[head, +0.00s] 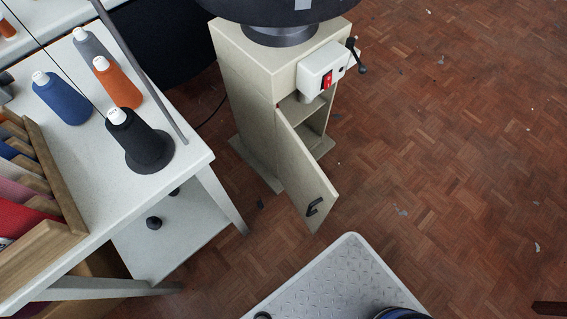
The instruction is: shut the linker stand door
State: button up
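The linker stand (245,85) is a beige cabinet at the top centre of the head view. Its door (298,172) stands open, swung out toward me from the left edge of the opening. A black handle (314,206) sits near the door's free lower end. Part of a shelf (300,110) shows inside the open cabinet. My gripper is not in view.
A white table (180,150) with several thread cones, including a black one (137,140), stands at the left. A switch box with a red switch (327,80) juts from the stand. Wooden floor (450,150) is mostly clear at the right, with small scraps on it.

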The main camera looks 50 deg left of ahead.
aim_at(314, 196)
jog(key=u, duration=0.4)
jog(key=k+u, duration=0.1)
jog(key=u, duration=0.7)
jog(key=k+j+u, duration=0.1)
jog(key=u, duration=0.3)
jog(key=k+j+z, duration=0.15)
jog(key=k+z, duration=0.5)
jog(key=z, duration=0.15)
